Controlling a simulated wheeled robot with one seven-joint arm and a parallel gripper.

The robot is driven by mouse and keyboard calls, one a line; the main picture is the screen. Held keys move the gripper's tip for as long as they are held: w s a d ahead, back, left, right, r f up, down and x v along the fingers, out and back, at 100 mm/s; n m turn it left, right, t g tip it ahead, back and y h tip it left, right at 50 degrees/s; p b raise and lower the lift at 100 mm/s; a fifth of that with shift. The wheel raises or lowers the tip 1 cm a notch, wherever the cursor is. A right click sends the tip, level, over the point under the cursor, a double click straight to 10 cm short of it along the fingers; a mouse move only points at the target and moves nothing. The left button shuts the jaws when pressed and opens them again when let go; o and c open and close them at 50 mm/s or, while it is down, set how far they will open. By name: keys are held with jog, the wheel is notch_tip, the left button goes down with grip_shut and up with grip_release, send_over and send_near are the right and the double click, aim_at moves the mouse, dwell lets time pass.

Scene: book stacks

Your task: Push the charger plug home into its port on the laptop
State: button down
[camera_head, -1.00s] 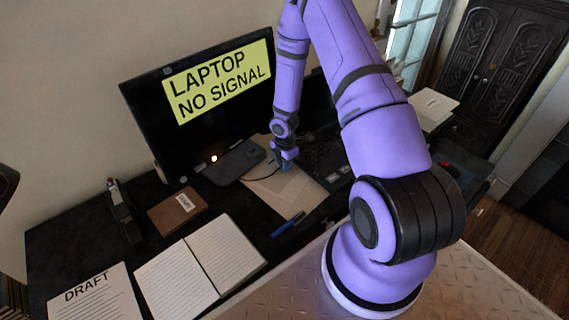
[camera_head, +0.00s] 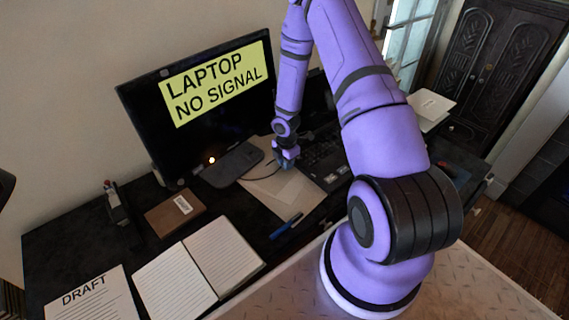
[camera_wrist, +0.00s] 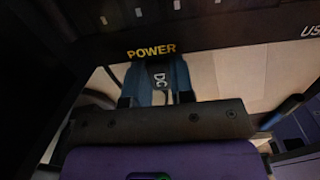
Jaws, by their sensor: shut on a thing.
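In the wrist view a blue plug (camera_wrist: 158,72) marked "DC" sits between the two dark fingers of my gripper (camera_wrist: 157,99), which is shut on it. The plug's far end meets or lies just under the laptop's dark edge (camera_wrist: 220,38), beneath the yellow word "POWER". The port opening is hidden there, and I cannot tell how deep the plug is. In the head view the laptop's keyboard (camera_head: 326,158) lies behind and to the right of my gripper (camera_head: 285,163), partly behind my arm.
A monitor reading "LAPTOP NO SIGNAL" (camera_head: 217,82) stands behind. Pale papers (camera_head: 290,192) lie under my gripper, with a black cord beside it. A blue pen (camera_head: 286,226), open notebook (camera_head: 198,268), brown box (camera_head: 174,213) and "DRAFT" sheet (camera_head: 92,298) lie in front and left.

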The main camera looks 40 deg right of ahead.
jog(key=shift+d, duration=0.3)
jog(key=c, duration=0.9)
grip_release()
notch_tip(320, 180, up, 11)
jog(key=shift+f, duration=0.1)
